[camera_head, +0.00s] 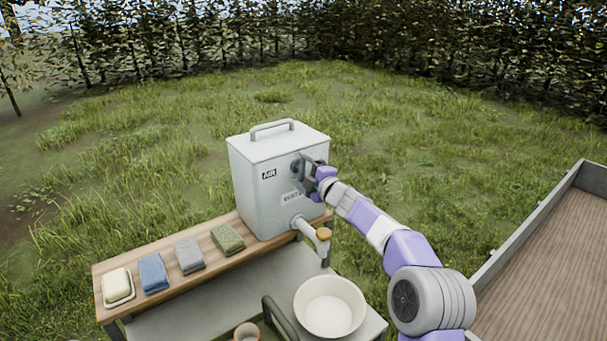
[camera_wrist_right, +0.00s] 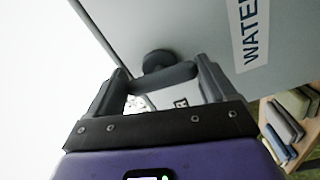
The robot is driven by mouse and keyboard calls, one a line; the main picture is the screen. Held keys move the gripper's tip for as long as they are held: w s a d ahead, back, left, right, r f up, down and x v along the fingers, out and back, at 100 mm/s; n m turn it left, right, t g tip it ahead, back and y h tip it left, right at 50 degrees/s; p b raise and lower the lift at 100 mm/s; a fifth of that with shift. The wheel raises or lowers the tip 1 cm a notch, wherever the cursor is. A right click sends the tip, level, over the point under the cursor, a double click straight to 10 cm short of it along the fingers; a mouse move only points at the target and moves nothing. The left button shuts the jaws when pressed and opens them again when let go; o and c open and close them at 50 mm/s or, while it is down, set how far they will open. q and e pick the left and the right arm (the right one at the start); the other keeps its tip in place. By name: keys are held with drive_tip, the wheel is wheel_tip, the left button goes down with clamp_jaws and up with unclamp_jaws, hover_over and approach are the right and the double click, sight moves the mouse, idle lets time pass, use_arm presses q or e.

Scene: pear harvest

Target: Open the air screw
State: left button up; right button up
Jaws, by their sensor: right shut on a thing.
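A grey metal water tank (camera_head: 257,190) with a top handle stands on the wooden bench. The air screw (camera_head: 296,166) is a dark round knob high on the front, right of the "AIR" label. My right gripper (camera_head: 312,170) is at the screw. In the right wrist view, the gripper (camera_wrist_right: 163,88) has its fingers on both ends of the screw's grey crossbar (camera_wrist_right: 163,77), shut on it. The dark round base shows behind the bar. My left gripper is out of view.
A white basin (camera_head: 329,308) stands below the tap, with a small cup (camera_head: 247,332) nearby. A wooden-floored trailer bed (camera_head: 545,270) is at right.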

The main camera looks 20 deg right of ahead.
sight(304, 171)
drive_tip(key=shift+n, duration=0.5)
drive_tip(key=o, duration=0.9)
drive_tip(key=shift+c, duration=0.2)
drive_tip(key=b+v, duration=0.2)
drive_tip(key=v, duration=0.4)
drive_tip(key=shift+s, duration=0.1)
drive_tip(key=shift+s+d, duration=0.25)
drive_tip(key=shift+s, duration=0.45)
